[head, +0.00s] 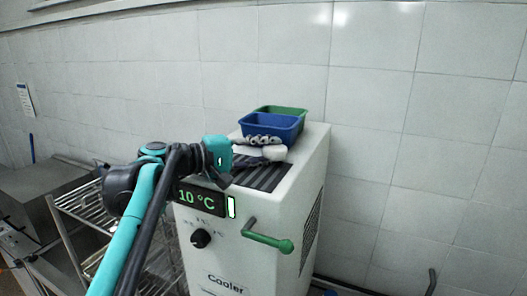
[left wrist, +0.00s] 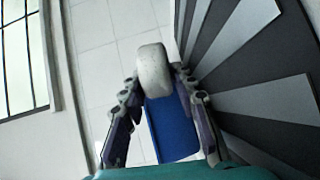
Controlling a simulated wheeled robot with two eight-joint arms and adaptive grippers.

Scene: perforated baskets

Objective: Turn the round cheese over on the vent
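The round cheese (head: 273,153) is a thick white disc over the dark slatted vent (head: 262,176) on top of the cooler. My left gripper (head: 266,150) reaches it from the left, with one finger showing above it and partly hiding it. In the left wrist view the cheese (left wrist: 153,70) shows edge-on between the fingertips (left wrist: 155,85), which seem to close on its two flat faces. One finger lies on the vent side; the vent slats (left wrist: 255,100) fill the right. Whether the cheese touches the vent cannot be told. My right gripper is not in view.
A blue basket (head: 270,122) stands just behind the cheese, with a green basket (head: 285,110) behind it. The blue basket also shows in the left wrist view (left wrist: 172,128). A green-handled lever (head: 268,241) sticks out of the cooler's front. A wire rack (head: 90,205) stands at left.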

